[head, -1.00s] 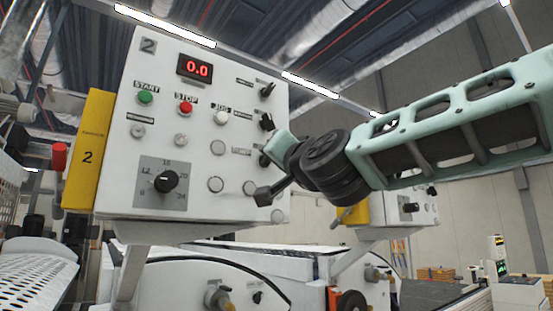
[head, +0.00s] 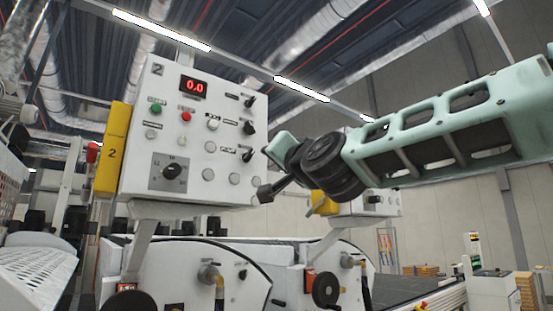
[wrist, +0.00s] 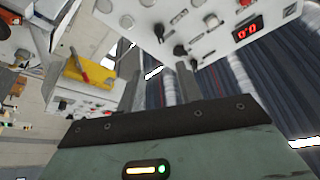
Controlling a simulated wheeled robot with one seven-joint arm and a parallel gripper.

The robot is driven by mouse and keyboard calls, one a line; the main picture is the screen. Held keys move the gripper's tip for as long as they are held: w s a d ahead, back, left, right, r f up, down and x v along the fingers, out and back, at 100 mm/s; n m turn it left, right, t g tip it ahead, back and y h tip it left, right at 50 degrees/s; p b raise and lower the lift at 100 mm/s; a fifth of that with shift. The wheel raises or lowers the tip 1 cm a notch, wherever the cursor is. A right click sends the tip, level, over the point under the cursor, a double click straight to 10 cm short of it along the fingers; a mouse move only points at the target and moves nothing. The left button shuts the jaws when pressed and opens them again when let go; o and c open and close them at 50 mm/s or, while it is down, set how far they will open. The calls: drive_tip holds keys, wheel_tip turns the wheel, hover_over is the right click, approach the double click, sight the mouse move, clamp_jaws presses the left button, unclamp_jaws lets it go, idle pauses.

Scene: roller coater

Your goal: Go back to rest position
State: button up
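My gripper (head: 266,190) is at the end of my pale green arm, which reaches in from the right in the head view. Its dark fingers overlap the lower right edge of the white control panel (head: 215,133) in the picture. In the wrist view two grey fingers (wrist: 158,78) stand apart with nothing between them, so the gripper is open and empty. The panel, marked 2, has a red display (head: 194,87) reading 0.0, a green START button (head: 156,109), a red button (head: 187,116) and a black dial (head: 171,171). It also shows upside down in the wrist view (wrist: 150,22).
A yellow box (head: 107,168) marked 2 is on the panel's left side. A second panel (head: 378,200) stands behind my arm. White machine housings (head: 185,265) with handwheels (head: 326,290) lie below. A perforated white guard (head: 35,275) is at lower left.

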drive_tip(key=shift+f, duration=0.1)
idle(0.3)
drive_tip(key=s+a+f+n+g, duration=0.15)
drive_tip(key=s+f+g, duration=0.25)
drive_tip(key=f, duration=0.7)
drive_tip(key=s+a+f+n+g, duration=0.1)
drive_tip(key=s+f+n+g, duration=0.25)
drive_tip(key=f, duration=0.75)
drive_tip(key=s+a+f+n+g, duration=0.15)
drive_tip(key=s+f+g, duration=0.35)
drive_tip(key=f, duration=0.6)
drive_tip(key=s+d+f+n+g+h, duration=0.1)
drive_tip(key=s+d+f+g+h, duration=0.2)
drive_tip(key=s+d+f, duration=0.5)
drive_tip(key=s+d+f+n+g+h, duration=0.2)
drive_tip(key=s+d+f+g+h, duration=0.2)
drive_tip(key=s+d+f, duration=0.4)
drive_tip(key=s+f, duration=0.4)
drive_tip(key=s, duration=0.1)
drive_tip(key=shift+d+f+g+h, duration=0.15)
drive_tip(key=shift+f+g+h, duration=0.15)
drive_tip(key=shift+g, duration=0.05)
